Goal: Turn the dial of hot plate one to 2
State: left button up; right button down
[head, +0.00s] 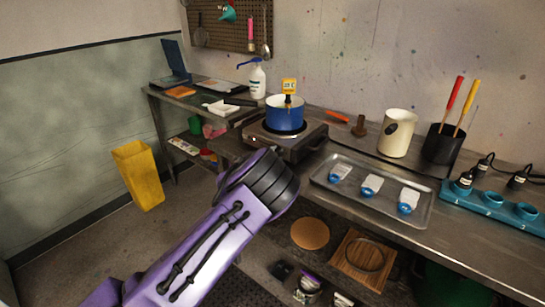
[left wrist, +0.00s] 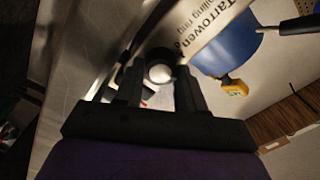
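A hot plate (head: 283,143) with a steel body stands on the bench, and a blue pot (head: 285,117) sits on it. My left gripper is hidden in the head view behind its purple and black wrist, just in front of the hot plate. In the left wrist view, a round, pale-faced dial (left wrist: 160,73) lies between the fingertips of my left gripper (left wrist: 159,82). The two fingers are apart, one on each side of the dial; whether they touch it is unclear. No dial marks or pointer can be read. My right gripper is not in view.
A yellow thermometer (head: 289,86) stands at the pot. A steel tray (head: 337,202) with three small packets lies right of the hot plate. A white mug (head: 397,133) and a black holder (head: 441,146) stand behind. A yellow bin (head: 139,175) stands on the floor left.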

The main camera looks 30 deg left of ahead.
pick_arm(q)
jog(key=o, duration=0.4)
jog(key=shift+c, duration=0.2)
jog(key=n+p, duration=0.2)
jog(key=r+n+p, duration=0.1)
jog(key=n+p, duration=0.1)
jog(key=p, duration=0.1)
jog(key=shift+a+r+p, duration=0.1)
jog(key=shift+r+p, duration=0.1)
jog(key=shift+p, duration=0.1)
jog(key=n+p, duration=0.7)
jog(key=n, duration=0.2)
jog(key=shift+a, duration=0.15)
jog(key=shift+s+f+n, duration=0.45)
jog(key=shift+f+n, duration=0.25)
jog(key=shift+n, duration=0.1)
jog(key=s+b, duration=0.3)
jog(key=s, duration=0.7)
jog(key=s+d+f+n+g+y+b, duration=0.1)
jog(key=s+d+f+n+g+y, duration=0.1)
jog(key=s+f, duration=0.5)
jog(key=s+d+f+n+g+y, duration=0.2)
jog(key=s+f+g, duration=0.2)
jog(key=s+f, duration=0.3)
notch_tip(320, 180, down, 3)
jog(key=shift+r+g+b, duration=0.15)
jog(key=shift+g+b, duration=0.15)
jog(key=shift+b, duration=0.05)
jog(key=shift+d, duration=0.1)
